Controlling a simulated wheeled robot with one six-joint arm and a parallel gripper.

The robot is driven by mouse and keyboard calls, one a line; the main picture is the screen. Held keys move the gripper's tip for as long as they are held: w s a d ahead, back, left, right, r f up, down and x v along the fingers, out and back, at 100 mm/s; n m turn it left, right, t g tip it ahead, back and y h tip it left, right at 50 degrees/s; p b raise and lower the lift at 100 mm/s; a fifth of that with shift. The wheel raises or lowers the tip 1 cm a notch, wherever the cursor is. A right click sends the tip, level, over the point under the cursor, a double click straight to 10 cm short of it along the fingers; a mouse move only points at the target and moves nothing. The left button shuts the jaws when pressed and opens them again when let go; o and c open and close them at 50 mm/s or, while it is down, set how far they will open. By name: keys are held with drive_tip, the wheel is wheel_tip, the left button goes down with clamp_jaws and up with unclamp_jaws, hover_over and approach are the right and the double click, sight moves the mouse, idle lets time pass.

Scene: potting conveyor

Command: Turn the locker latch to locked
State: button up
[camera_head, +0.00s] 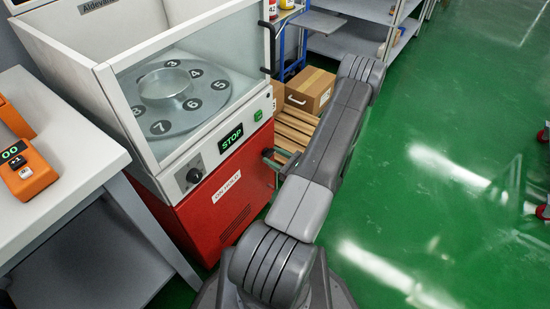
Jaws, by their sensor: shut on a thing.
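The red cabinet (228,200) under the glass-sided machine has a white label on its front, and I see no other locker front. A small dark piece (267,153) at its right edge looks like the latch; whether it is turned to locked cannot be read. My gripper (279,158) shows only in part at this edge, as a dark and greenish bit left of my arm. It is shut on this piece, as far as the view shows. My arm hides the rest of the gripper and the cabinet's right side.
Above the cabinet are a knob (194,175), a lit STOP display (230,138) and a numbered turntable (208,110) behind glass. A white table (75,150) with an orange device (26,172) stands left. A cardboard box (310,90) lies behind my arm.

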drive_tip(key=shift+n+b, duration=5.95)
drive_tip(key=shift+n, duration=2.65)
drive_tip(key=o, duration=1)
drive_tip(key=p+v, duration=0.3)
drive_tip(key=v, duration=1)
drive_tip(key=shift+s+d, duration=0.3)
